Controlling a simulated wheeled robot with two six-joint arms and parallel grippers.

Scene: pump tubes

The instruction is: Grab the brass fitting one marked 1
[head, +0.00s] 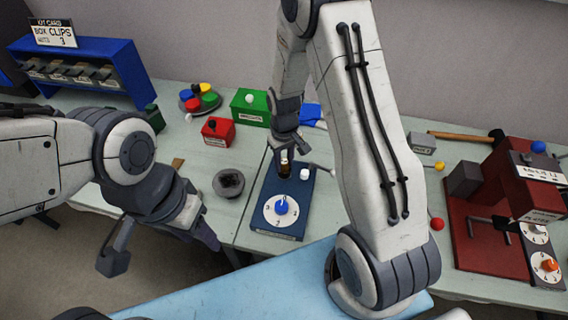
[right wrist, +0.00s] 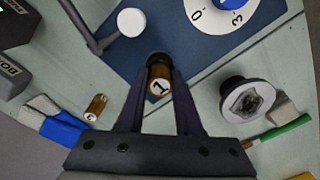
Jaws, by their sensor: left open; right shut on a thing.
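The brass fitting marked 1 (right wrist: 158,86) sits between the fingers of my right gripper (right wrist: 158,100), its number facing the right wrist camera. In the head view my right gripper (head: 286,148) reaches down from above, with the brass fitting (head: 285,169) just under it at the blue dial base (head: 262,222). The right gripper is shut on the fitting. I cannot tell whether the fitting still touches the base. A second brass fitting (right wrist: 96,108) lies apart on the table in the right wrist view. My left gripper (head: 160,246) is open and empty at the table's front left.
A dark round cup (head: 229,182) stands left of the base. A white knob (head: 304,174) on a lever is close to the right gripper. Red (head: 217,131) and green (head: 249,106) boxes stand behind. A red machine (head: 480,220) fills the right side.

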